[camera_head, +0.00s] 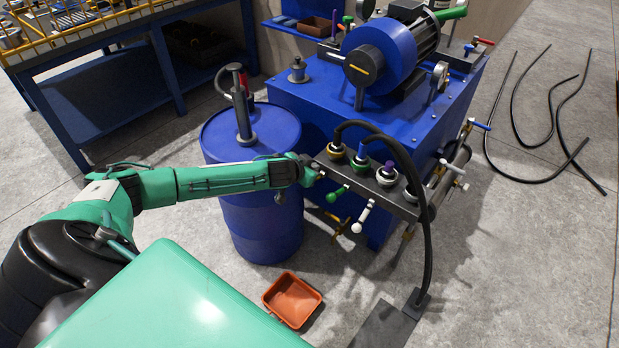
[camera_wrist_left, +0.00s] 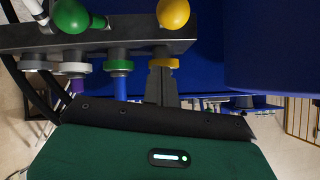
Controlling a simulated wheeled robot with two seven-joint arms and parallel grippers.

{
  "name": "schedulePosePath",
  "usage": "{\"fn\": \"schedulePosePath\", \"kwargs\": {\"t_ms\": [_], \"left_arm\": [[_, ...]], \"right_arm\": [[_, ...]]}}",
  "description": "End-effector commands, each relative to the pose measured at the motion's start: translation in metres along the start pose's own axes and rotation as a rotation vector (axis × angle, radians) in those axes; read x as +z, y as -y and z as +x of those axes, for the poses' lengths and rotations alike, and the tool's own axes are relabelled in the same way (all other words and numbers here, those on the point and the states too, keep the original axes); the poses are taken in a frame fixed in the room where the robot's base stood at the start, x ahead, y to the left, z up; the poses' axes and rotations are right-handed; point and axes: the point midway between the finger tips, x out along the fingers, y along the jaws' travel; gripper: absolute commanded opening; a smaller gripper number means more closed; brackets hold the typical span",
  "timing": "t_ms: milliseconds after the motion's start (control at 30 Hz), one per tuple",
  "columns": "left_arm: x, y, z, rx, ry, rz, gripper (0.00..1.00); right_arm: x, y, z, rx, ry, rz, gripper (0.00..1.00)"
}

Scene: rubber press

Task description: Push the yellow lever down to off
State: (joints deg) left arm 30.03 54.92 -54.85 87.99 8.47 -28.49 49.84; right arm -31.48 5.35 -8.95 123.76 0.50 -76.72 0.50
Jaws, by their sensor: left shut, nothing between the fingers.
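The yellow lever shows its round yellow knob (camera_wrist_left: 173,13) at the top of the left wrist view, on the near side of the grey valve block (camera_wrist_left: 120,42). In the head view I cannot make out the yellow lever at the left end of the block (camera_head: 372,190). My left gripper (camera_head: 314,170) is at that end of the block. In the left wrist view its dark fingers (camera_wrist_left: 160,72) are shut and empty, by the yellow-collared fitting in line with the yellow knob. Whether they touch is unclear. My right gripper is not in view.
A green lever (camera_head: 337,193) and a white lever (camera_head: 363,216) stick out beside it. A black hose (camera_head: 428,240) arches over the block. A blue drum (camera_head: 262,225) stands under my left arm. An orange tray (camera_head: 292,299) lies on the floor.

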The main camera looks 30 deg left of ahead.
Motion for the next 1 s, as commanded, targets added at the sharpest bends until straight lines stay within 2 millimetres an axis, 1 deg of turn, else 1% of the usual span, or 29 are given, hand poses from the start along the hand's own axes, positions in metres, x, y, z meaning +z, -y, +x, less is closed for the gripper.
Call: {"fn": "schedulePosePath", "kwargs": {"t_ms": [33, 67, 100, 233, 400, 567, 1000], "left_arm": [[-0.001, 0.0, 0.009, 0.0, -0.002, 0.0, 0.0], [-0.001, 0.0, 0.013, 0.0, -0.002, 0.0, 0.0], [0.008, 0.0, 0.016, -0.001, 0.003, 0.002, 0.0], [0.027, -0.001, 0.019, 0.001, 0.002, 0.002, 0.0], [0.038, 0.0, 0.021, 0.001, 0.001, 0.001, 0.0], [0.039, -0.001, 0.022, 0.001, 0.0, 0.001, 0.0], [0.041, -0.001, 0.023, 0.0, -0.006, 0.001, 0.0]], "right_arm": [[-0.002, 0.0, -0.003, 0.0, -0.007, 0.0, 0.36], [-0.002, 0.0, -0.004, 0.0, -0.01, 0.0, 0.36], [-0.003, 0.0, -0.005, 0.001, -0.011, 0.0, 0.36], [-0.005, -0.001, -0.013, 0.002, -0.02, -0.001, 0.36], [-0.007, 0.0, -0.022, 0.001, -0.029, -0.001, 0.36], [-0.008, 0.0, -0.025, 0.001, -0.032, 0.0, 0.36], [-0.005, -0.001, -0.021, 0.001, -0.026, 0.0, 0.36]]}}
